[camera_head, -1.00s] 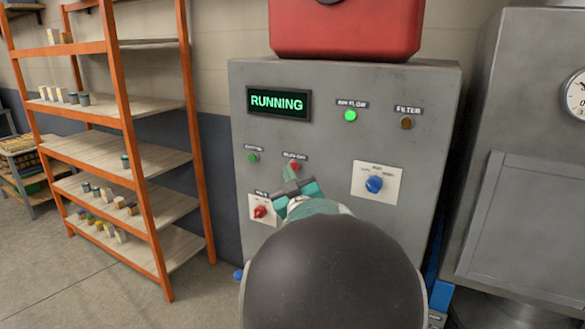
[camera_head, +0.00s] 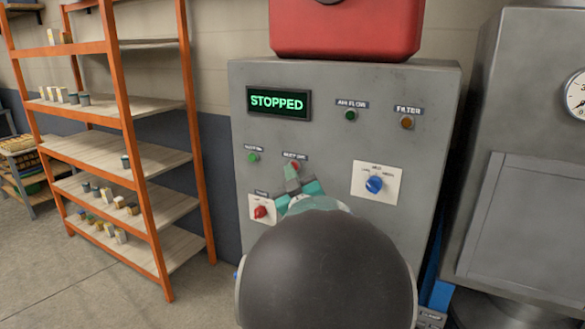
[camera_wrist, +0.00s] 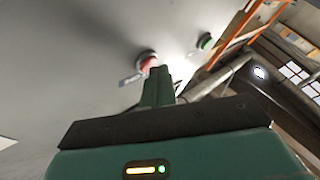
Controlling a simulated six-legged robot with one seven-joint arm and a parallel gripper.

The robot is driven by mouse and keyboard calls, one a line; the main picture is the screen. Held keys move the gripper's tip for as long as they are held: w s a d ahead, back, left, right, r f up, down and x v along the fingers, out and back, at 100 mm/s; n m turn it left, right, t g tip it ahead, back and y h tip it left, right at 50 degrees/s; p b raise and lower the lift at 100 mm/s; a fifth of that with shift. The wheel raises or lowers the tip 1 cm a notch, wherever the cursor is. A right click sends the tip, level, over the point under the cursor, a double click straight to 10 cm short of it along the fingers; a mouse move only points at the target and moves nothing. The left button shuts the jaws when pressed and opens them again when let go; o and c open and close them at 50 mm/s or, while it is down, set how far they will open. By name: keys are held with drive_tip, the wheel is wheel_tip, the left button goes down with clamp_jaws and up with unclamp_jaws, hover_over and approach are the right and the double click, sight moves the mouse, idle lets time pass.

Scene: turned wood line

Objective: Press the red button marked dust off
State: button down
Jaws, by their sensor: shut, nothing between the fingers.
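The red button (camera_head: 294,165) sits on the front of a grey control cabinet (camera_head: 330,230), under a small label that is hard to read. It also shows in the wrist view (camera_wrist: 148,62). My gripper (camera_head: 290,176) is shut and empty, its fingertips at the red button. In the wrist view the fingertips (camera_wrist: 159,72) overlap the button's lower edge; I cannot tell whether they touch it. A green button (camera_head: 253,157) is to the left, also in the wrist view (camera_wrist: 205,41). The display (camera_head: 278,103) reads STOPPED. The airflow lamp (camera_head: 350,115) is dark.
A red knob (camera_head: 260,211) is below left and a blue knob (camera_head: 375,184) is to the right. An amber filter lamp (camera_head: 407,122) is at upper right. A red case (camera_head: 345,30) rests on top. An orange shelf (camera_head: 150,155) stands left, a grey machine (camera_head: 525,210) right.

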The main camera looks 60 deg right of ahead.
drive_tip(key=shift+a, duration=0.1)
drive_tip(key=shift+s+a, duration=0.1)
drive_tip(key=shift+a, duration=0.55)
drive_tip(key=a, duration=0.5)
drive_tip(key=shift+s, duration=0.2)
idle(0.8)
